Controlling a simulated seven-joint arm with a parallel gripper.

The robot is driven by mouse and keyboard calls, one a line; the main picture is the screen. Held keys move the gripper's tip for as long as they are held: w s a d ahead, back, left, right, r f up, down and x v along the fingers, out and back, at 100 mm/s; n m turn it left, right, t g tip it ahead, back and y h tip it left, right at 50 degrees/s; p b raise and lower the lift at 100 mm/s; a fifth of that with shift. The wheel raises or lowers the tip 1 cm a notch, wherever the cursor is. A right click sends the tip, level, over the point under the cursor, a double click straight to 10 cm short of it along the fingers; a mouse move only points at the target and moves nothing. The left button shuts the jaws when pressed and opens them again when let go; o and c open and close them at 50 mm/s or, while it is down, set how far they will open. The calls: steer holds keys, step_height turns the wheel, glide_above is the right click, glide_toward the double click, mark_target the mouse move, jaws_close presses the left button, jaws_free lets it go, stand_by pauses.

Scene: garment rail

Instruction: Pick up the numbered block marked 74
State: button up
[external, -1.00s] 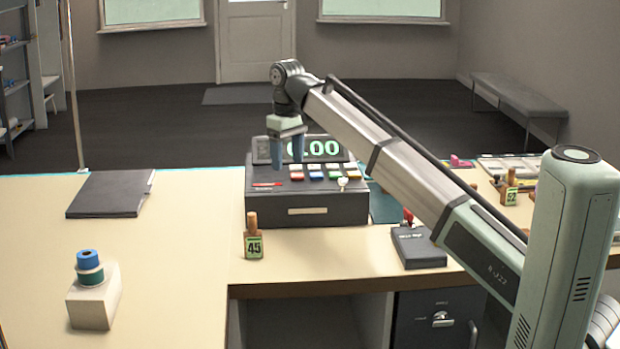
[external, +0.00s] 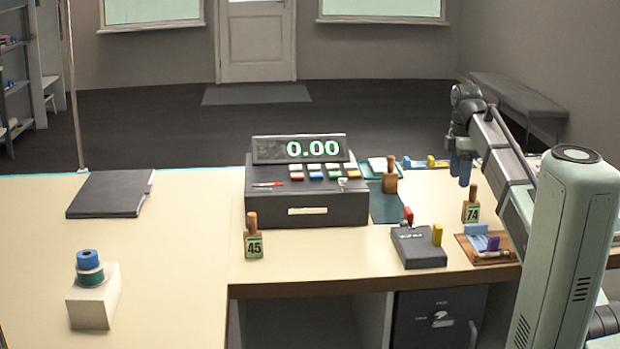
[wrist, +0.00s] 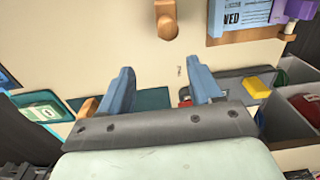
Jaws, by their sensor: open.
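The block marked 74 (external: 472,211) stands upright on the counter at right in the external view, a green number plate below a wooden handle. My gripper (external: 460,178) is open and empty, above the counter and slightly behind and left of that block in the picture. In the wrist view the gripper's blue fingers (wrist: 161,85) are spread with only counter between them. A wooden piece with a round knob (wrist: 166,24), apparently the same block from above, lies beyond the fingertips; its number is not visible there. A similar block marked 45 (external: 253,245) stands at centre left.
A cash register (external: 307,205) stands at the middle. A dark box (external: 418,250) with a yellow piece and a wooden tray (external: 510,255) sit in front of the gripper. Another wooden-handled block (external: 390,180) stands by the register.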

mark_target(476, 202)
steer(key=shift+n, duration=0.5)
steer(key=d, duration=0.1)
steer(key=s+d, duration=0.1)
steer(key=d, duration=0.1)
steer(key=shift+s+d+f, duration=0.25)
steer(key=shift+d+f, duration=0.1)
steer(key=shift+f, duration=3.7)
steer(key=shift+c, duration=0.3)
jaws_close()
